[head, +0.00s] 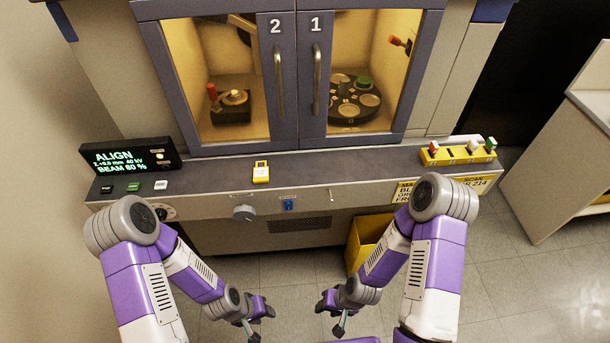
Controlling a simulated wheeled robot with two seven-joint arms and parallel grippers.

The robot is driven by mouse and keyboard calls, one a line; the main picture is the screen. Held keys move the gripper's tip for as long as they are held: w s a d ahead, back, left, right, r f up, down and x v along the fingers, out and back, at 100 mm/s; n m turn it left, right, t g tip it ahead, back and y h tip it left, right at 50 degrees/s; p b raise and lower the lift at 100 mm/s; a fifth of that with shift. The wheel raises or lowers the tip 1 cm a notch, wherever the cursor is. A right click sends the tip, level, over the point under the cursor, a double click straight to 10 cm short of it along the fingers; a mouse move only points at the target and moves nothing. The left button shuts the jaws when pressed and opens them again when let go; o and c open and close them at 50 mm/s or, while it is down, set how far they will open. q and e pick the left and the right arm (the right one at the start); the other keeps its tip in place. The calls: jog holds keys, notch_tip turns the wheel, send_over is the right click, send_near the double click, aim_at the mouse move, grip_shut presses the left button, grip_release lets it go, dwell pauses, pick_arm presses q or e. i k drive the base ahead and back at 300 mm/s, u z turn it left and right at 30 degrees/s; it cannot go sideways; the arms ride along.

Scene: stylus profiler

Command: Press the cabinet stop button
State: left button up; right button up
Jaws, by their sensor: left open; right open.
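The cabinet (297,145) has two closed glass doors marked 2 and 1. On its ledge at the left are a black button (107,189), a green button (133,187) and a white button (160,184); their labels are too small to read, so I cannot tell which is the stop button. My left gripper (256,324) is open and empty, low in front of the cabinet, well away from the buttons. My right gripper (333,318) is open and empty, low to its right. Neither touches anything.
A display (128,156) reading ALIGN stands behind the buttons. A yellow rack (458,154) is at the right. The front panel has a grey knob (244,212) and blue switch (288,204). A yellow bin (364,241) stands below.

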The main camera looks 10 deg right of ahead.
aim_at(105, 189)
jog(key=u, duration=1.4)
